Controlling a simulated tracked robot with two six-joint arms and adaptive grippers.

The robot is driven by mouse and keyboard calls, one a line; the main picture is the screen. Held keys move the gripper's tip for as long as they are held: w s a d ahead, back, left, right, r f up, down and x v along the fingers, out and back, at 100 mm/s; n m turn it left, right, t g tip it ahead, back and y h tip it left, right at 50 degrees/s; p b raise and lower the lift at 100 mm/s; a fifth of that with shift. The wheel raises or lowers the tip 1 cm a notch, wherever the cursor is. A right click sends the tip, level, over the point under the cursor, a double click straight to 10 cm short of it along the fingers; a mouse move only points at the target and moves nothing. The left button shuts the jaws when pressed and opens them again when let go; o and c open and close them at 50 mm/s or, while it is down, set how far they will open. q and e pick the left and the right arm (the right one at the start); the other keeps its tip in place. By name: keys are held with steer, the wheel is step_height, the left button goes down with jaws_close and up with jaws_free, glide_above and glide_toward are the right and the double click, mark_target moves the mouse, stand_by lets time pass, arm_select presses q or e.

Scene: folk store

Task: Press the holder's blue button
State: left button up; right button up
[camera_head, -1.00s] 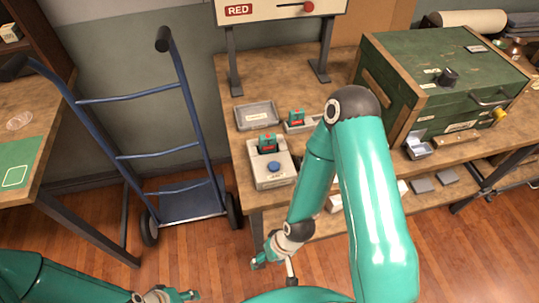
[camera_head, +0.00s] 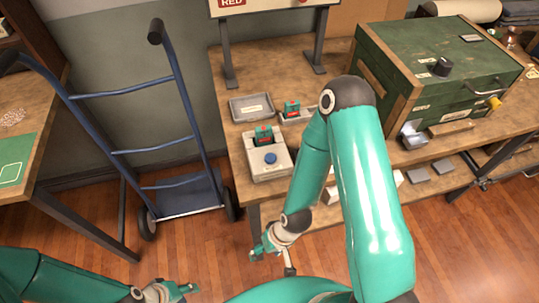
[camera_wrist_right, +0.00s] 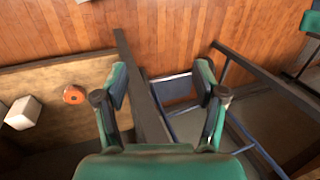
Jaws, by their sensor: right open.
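The holder (camera_head: 254,166) is a pale box near the front left corner of the wooden bench. Its round blue button (camera_head: 270,158) faces up on the top, and a teal-and-red block (camera_head: 263,135) sits in it behind the button. My right gripper (camera_head: 262,252) is below and in front of the bench edge, apart from the holder. In the right wrist view its two fingers (camera_wrist_right: 162,88) are spread with nothing held between them. My left gripper (camera_head: 190,291) is low at the left, far from the holder; its jaw opening is too small to judge.
A grey tray (camera_head: 251,107) and a second block (camera_head: 292,108) in a small stand are behind the holder. A green chest (camera_head: 440,75) stands to the right. A blue hand truck (camera_head: 150,150) stands left of the bench (camera_head: 225,75).

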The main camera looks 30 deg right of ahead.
jaws_close()
stand_by(1.4)
